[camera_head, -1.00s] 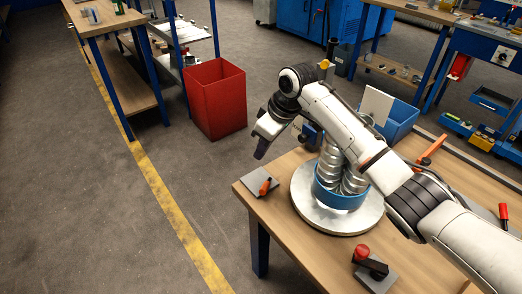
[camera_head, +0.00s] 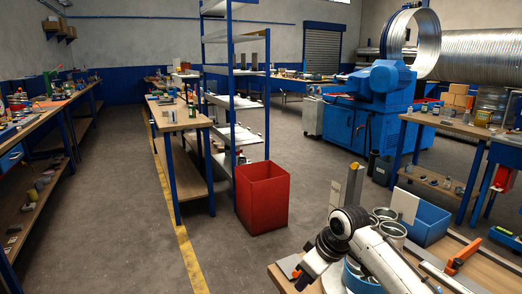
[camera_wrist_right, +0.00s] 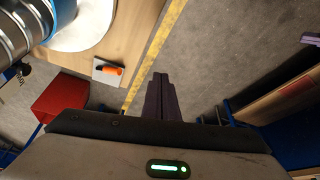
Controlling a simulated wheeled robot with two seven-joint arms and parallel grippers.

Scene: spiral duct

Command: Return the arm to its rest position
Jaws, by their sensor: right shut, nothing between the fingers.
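My right arm comes in from the lower right in the head view, bent at the elbow over the workbench (camera_head: 495,270). Silvery ribbed duct (camera_wrist_right: 14,30) stands on a pale round plate (camera_wrist_right: 85,25) at the upper left there. The arm partly hides the duct pieces (camera_head: 392,232) in the head view. My left gripper is not in view.
A grey plate with an orange handle (camera_wrist_right: 108,70) lies on the bench's corner, apart from the fingers. A red bin (camera_head: 262,198) stands on the floor beyond the bench. A blue box (camera_head: 425,222) and an orange-handled clamp (camera_head: 462,254) are on the bench.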

